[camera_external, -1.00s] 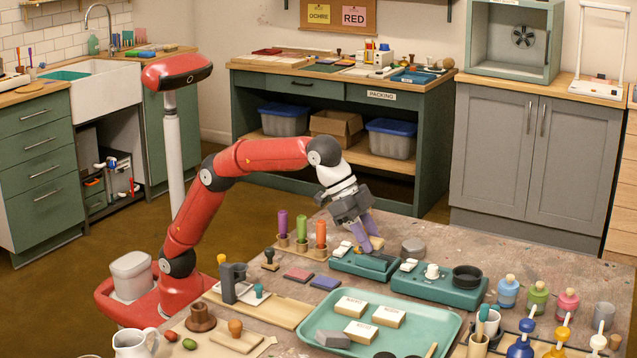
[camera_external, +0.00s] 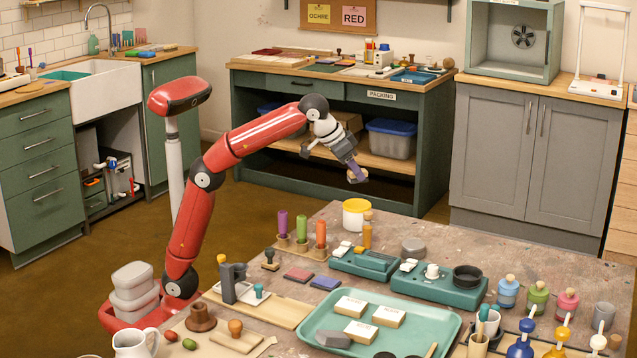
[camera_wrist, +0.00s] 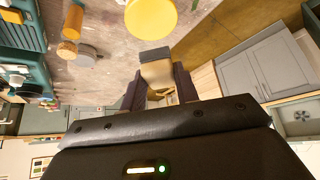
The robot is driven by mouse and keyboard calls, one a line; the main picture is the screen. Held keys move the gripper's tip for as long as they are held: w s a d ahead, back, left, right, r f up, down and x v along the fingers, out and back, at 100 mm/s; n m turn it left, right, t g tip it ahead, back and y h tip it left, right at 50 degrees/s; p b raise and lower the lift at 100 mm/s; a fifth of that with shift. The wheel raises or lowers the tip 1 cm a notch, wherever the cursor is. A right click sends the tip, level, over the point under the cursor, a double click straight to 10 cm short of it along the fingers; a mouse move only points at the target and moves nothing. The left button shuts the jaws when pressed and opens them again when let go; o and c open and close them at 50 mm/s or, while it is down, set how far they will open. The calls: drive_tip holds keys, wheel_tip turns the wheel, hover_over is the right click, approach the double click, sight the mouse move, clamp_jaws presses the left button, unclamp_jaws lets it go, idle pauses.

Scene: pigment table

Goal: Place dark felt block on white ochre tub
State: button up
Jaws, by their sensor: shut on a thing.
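My gripper (camera_external: 354,170) is shut on the dark felt block (camera_wrist: 154,55), a pale wooden piece with a dark grey felt end. The wrist view shows the block between the two fingers (camera_wrist: 159,84), its felt end pointing away from the palm. In the external view my gripper is raised in the air, above the table's far edge. The white ochre tub (camera_external: 355,215), white with a yellow top, stands at that far edge, below my gripper and apart from it. Its round yellow top (camera_wrist: 150,18) is at the top of the wrist view, beyond the block.
An orange-yellow jar (camera_external: 367,236) stands close in front of the tub. A grey round object (camera_external: 413,246) is to the right. Teal devices (camera_external: 365,263) and a rack with coloured-handled tools (camera_external: 301,245) are nearer. Behind is the packing bench (camera_external: 400,100).

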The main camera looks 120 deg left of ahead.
drive_tip(key=shift+f+b, duration=1.2)
drive_tip(key=shift+f, duration=1.95)
drive_tip(key=shift+f, duration=0.15)
drive_tip(key=o, duration=0.9)
drive_tip(key=shift+o, duration=0.2)
drive_tip(key=shift+d+r, duration=0.1)
drive_tip(key=shift+r, duration=0.25)
drive_tip(key=p+v, duration=0.3)
drive_tip(key=v, duration=0.8)
drive_tip(key=shift+s+d+r+p, duration=0.15)
drive_tip(key=shift+r+p, duration=0.05)
drive_tip(key=shift+p, duration=0.1)
